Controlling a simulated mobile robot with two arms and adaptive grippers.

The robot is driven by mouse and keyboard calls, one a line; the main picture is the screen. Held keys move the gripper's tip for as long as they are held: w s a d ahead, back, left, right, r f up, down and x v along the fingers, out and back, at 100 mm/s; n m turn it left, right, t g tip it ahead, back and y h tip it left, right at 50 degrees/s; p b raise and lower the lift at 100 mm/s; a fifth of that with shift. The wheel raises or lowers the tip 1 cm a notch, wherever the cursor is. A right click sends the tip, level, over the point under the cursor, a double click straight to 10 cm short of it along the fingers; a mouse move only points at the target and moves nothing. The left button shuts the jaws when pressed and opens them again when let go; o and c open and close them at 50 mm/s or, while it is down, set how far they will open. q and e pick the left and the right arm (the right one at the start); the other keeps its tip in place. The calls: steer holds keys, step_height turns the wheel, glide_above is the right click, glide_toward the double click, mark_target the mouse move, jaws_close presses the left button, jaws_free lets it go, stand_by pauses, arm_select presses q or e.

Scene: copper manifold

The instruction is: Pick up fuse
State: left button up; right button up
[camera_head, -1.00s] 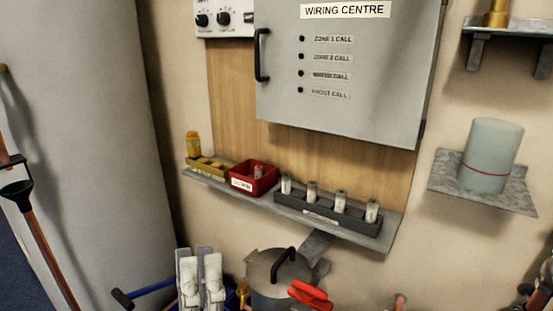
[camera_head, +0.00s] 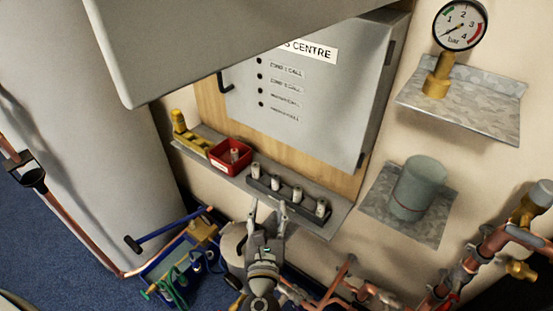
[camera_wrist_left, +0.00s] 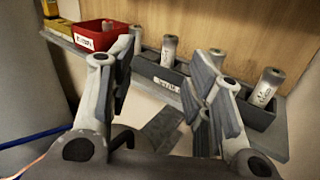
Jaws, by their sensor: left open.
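Several pale cylindrical fuses stand upright in a dark grey holder (camera_head: 284,198) on the wall shelf. In the head view they include a left one (camera_head: 255,171), a middle one (camera_head: 297,194) and a right one (camera_head: 320,207). Another fuse (camera_head: 234,155) is in the red box (camera_head: 222,166) left of the holder. My left gripper (camera_head: 268,206) is open and empty, in front of the holder and pointing at it. In the left wrist view, a fuse (camera_wrist_left: 168,50) shows between the spread fingers, farther off. Another fuse (camera_wrist_left: 217,57) is partly hidden behind the right finger. My right gripper is not in view.
The shelf (camera_head: 333,225) also bears a yellow item (camera_head: 190,141) at its left end. The grey wiring cabinet (camera_head: 310,90) is above it. A pale grey panel (camera_head: 180,45) covers the upper left. Copper pipes (camera_head: 440,290) fill the lower right.

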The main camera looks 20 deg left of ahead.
mark_target(276, 183)
arm_select(q)
steer(key=shift+n+g, duration=0.3)
steer(key=shift+n, duration=0.3)
steer(key=x, duration=0.2)
steer(key=p+x, duration=0.1)
steer(key=x, duration=0.1)
steer(key=d+p+x, duration=0.1)
steer(key=x, duration=0.2)
steer(key=shift+w+f, duration=0.1)
steer(key=shift+w, duration=0.15)
steer(key=shift+d+f+x, duration=0.15)
steer(key=shift+x, duration=1.15)
steer(key=shift+d+f+x, duration=0.15)
steer(key=shift+x, duration=1.1)
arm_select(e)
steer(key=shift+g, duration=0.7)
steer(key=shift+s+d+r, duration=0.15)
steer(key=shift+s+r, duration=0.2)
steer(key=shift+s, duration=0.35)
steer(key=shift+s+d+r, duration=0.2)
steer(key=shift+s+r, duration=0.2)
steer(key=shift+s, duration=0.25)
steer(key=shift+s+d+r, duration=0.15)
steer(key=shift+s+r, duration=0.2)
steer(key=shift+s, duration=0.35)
arm_select(q)
steer(key=shift+c, duration=0.5)
jaws_close()
